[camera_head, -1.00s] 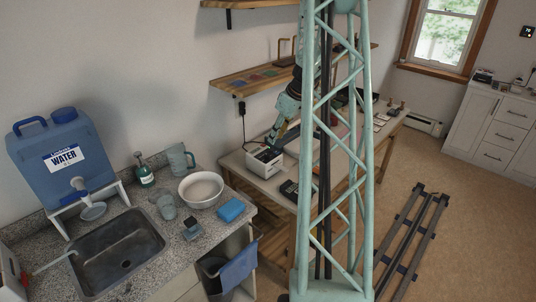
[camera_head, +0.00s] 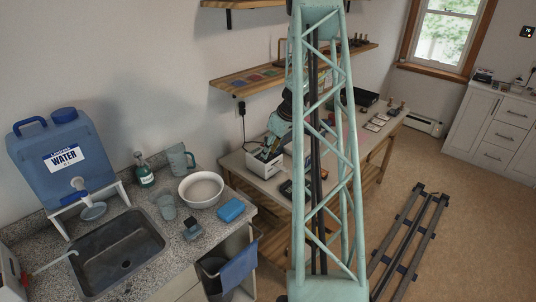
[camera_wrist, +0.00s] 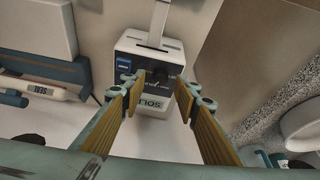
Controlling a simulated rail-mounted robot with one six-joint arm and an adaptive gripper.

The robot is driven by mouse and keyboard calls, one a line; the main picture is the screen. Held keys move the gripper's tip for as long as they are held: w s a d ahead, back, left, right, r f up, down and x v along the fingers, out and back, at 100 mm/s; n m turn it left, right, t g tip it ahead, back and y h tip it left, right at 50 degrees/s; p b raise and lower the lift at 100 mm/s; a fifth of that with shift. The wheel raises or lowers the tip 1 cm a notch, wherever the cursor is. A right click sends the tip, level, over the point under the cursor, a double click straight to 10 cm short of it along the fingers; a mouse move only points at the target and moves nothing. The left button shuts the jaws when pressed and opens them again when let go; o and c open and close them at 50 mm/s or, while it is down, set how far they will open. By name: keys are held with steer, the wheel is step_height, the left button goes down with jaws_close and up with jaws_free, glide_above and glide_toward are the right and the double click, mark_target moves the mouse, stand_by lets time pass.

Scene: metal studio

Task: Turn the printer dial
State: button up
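The printer (camera_head: 264,166) is a small white box at the left end of the wooden workbench, against the wall. In the wrist view the printer (camera_wrist: 135,41) shows a blue label, a dark slot on top and upside-down lettering on its front. A dark round shape that looks like the dial (camera_wrist: 161,77) sits on its front, between my fingertips as seen in this view. My gripper (camera_wrist: 161,89) is open, with its yellow-padded fingers apart and nothing held. I cannot tell whether the fingers touch the dial. In the head view my gripper (camera_head: 268,147) is close over the printer, small and partly unclear.
A wooden shelf (camera_head: 257,80) hangs above the bench. A dark handheld device (camera_head: 287,189) lies right of the printer. The sink counter on the left holds a white bowl (camera_head: 201,189) and a blue sponge (camera_head: 231,210). A thermometer-like item (camera_wrist: 40,90) lies left in the wrist view.

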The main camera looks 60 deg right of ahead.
steer(key=shift+x, duration=1.05)
steer(key=c, duration=0.8)
steer(key=shift+c, duration=0.2)
